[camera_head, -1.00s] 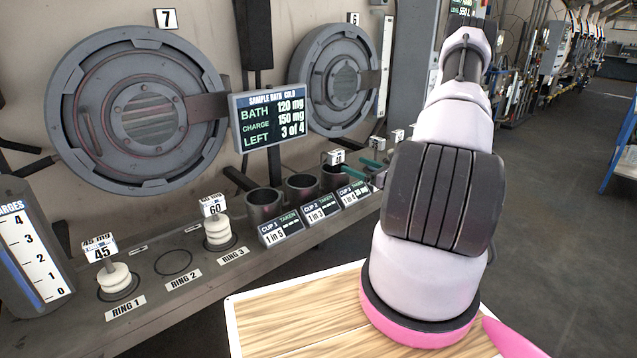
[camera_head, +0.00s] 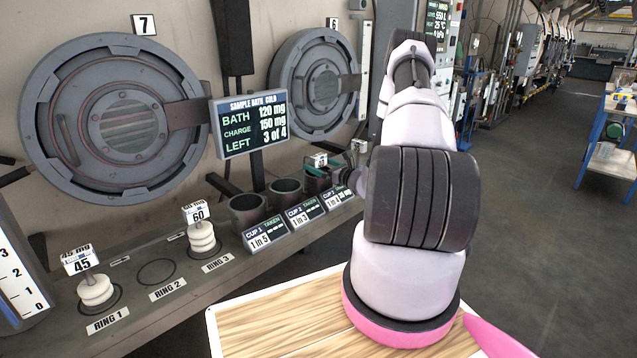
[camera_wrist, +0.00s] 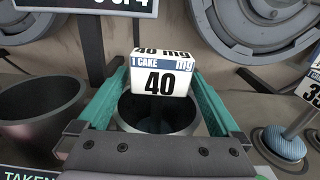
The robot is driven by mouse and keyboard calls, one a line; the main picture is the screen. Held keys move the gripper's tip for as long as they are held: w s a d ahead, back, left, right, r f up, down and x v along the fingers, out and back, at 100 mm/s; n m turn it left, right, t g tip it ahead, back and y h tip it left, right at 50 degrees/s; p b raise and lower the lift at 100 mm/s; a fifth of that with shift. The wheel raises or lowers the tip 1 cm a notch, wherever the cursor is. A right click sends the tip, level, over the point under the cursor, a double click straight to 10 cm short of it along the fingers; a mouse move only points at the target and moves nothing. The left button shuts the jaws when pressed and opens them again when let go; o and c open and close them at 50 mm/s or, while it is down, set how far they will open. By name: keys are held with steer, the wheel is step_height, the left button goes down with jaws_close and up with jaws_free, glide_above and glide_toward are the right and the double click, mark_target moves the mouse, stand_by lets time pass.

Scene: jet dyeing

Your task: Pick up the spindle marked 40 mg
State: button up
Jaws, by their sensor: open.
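The spindle marked 40 mg shows its white and blue tag (camera_wrist: 160,82) in the middle of the wrist view, over a dark grey cup (camera_wrist: 150,117). In the head view the tag (camera_head: 318,160) is small, above cup 3 (camera_head: 316,182). My gripper (camera_wrist: 161,70) is open, with one teal finger on each side of the tag. I cannot tell whether either finger touches it. The spindle's lower part is hidden by the tag and the cup. In the head view my arm covers part of the area right of cup 3.
Spindles marked 45 (camera_head: 96,290) and 60 (camera_head: 202,240) stand on rings 1 and 3; ring 2 (camera_head: 156,272) is empty. Cup 1 (camera_head: 247,209) and cup 2 (camera_head: 287,192) stand left of cup 3. The sample display (camera_head: 252,125) hangs behind.

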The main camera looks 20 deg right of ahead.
steer(key=shift+w+a, duration=0.1)
jaws_close()
steer(key=shift+r, duration=0.1)
